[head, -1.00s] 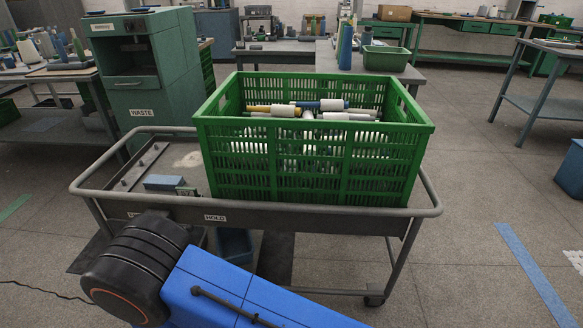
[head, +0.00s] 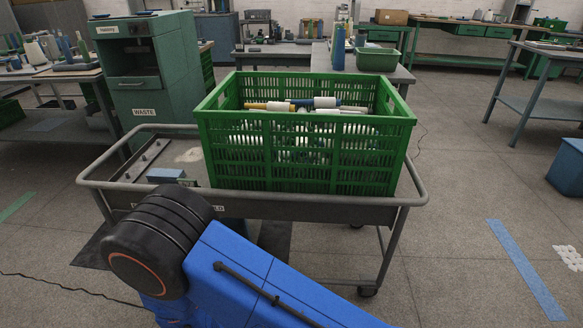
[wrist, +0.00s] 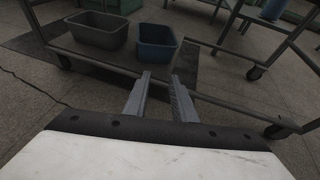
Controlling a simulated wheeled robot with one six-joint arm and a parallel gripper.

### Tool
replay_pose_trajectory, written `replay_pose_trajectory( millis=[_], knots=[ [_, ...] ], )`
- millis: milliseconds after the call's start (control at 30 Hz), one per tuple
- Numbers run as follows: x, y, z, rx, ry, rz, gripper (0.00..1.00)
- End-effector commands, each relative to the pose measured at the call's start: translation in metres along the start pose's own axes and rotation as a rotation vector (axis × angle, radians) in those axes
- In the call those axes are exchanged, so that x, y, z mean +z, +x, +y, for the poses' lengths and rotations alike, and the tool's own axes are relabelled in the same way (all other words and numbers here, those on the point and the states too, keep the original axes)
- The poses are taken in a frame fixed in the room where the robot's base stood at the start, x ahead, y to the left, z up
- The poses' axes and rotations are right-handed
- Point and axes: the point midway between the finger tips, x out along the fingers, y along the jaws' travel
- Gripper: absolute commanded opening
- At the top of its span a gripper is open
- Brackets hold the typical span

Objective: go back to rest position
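My gripper (wrist: 160,95) shows in the wrist view with its two grey fingers apart and nothing between them. It points toward the lower part of the trolley, where a grey bin (wrist: 97,32) and a blue bin (wrist: 156,42) stand side by side. The gripper is outside the head view, which shows only part of my blue arm at the bottom. In the head view the metal trolley (head: 400,208) carries a green crate (head: 300,170) filled with several bobbins, white, blue and yellow.
A green cabinet marked WASTE (head: 140,80) stands behind the trolley at left. A table with a green bin (head: 376,60) is behind the crate. A blue bin (head: 566,165) stands at far right. The floor right of the trolley is mostly clear, with blue tape (head: 525,268).

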Motion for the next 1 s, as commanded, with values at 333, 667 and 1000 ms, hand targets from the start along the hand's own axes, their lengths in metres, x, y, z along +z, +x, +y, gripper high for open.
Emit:
replay_pose_trajectory(
  millis=[333,667,1000],
  knots=[
    [0.087,0.019,-0.074,-0.224,0.205,-0.029,0.24],
    [0.180,0.015,-0.194,-0.537,0.512,-0.057,0.24],
    [0.239,-0.023,-0.312,-0.832,0.850,-0.076,0.24]
  ],
)
